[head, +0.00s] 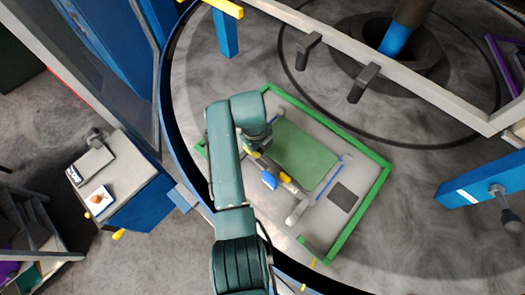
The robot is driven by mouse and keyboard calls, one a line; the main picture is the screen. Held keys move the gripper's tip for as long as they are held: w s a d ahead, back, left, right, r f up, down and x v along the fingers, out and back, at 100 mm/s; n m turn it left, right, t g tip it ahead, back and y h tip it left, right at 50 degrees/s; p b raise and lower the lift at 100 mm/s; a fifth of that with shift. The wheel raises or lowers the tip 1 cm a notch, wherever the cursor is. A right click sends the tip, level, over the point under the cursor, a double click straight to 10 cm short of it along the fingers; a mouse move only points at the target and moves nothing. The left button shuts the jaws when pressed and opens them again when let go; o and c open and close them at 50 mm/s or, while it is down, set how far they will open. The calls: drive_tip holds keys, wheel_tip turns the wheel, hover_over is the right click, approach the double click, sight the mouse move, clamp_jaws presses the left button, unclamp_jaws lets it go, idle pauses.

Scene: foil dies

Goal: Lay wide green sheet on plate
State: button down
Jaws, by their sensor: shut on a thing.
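The wide green sheet (304,155) is a flat, dull green rectangle, seen from above. It appears over the grey plate (350,165), which has a bright green border. My gripper (262,155) is at the sheet's left edge, below my teal wrist, and appears shut on that edge. The fingertips are largely hidden by my wrist and the parts beside it. I cannot tell whether the sheet touches the plate or is held above it.
A blue-and-yellow fitting and a pale cylinder (297,212) lie beside the sheet. A thin blue bar (333,177) runs along its right side, near a dark square (343,197). A pale overhead beam (360,60) crosses above. A blue cabinet (145,205) stands left.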

drive_tip(key=shift+f, duration=1.35)
drive_tip(key=shift+f, duration=0.1)
drive_tip(key=c, duration=1.2)
unclamp_jaws()
drive_tip(key=shift+c, duration=0.2)
